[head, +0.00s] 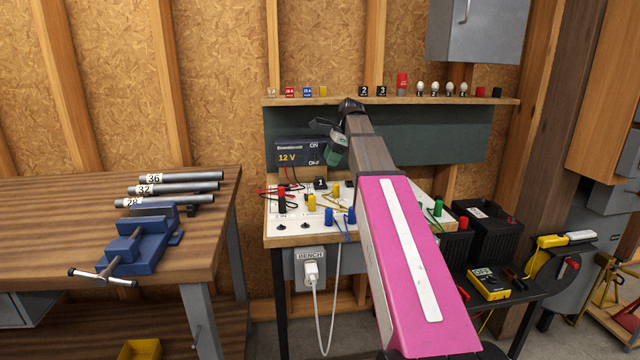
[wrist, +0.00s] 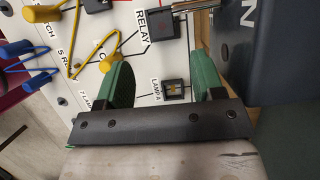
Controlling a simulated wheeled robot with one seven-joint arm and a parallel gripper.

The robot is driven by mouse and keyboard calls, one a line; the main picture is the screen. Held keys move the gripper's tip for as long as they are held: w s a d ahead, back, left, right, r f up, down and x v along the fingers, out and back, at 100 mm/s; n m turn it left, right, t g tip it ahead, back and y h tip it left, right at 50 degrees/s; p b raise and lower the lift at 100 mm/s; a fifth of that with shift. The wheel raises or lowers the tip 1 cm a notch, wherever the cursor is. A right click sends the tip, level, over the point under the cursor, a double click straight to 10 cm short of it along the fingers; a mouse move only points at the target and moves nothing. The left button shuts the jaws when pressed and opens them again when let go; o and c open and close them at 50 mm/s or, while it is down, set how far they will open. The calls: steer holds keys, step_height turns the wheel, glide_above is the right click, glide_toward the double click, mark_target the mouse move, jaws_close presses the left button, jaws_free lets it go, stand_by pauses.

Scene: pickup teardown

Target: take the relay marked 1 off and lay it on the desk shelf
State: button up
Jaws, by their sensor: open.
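The relay marked 1 (head: 320,183) is a small black block standing upright on the white test board (head: 285,222) of the desk. My gripper (head: 335,148) has green fingers and hangs above the back of the board, in front of the 12 V supply. In the wrist view my gripper (wrist: 162,72) is open and empty, its fingers over the lamp A spot. A black block (wrist: 162,28) sits by the RELAY label beyond the fingertips; I cannot read a number on it there. The desk shelf (head: 450,101) runs along the wall above the board.
Relays 2 (head: 363,91) and 3 (head: 381,91) stand mid-shelf, with fuses to the left and bulbs to the right. The 12 V supply (head: 300,153) stands behind the board. Yellow leads (wrist: 95,55) and blue leads (wrist: 22,68) lie left of the fingers.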

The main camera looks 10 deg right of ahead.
mark_target(321, 177)
steer(key=x, duration=0.7)
steer(key=shift+w+a+f, duration=0.15)
steer(key=shift+a+f, duration=0.1)
steer(key=shift+a, duration=0.15)
steer(key=c, duration=1)
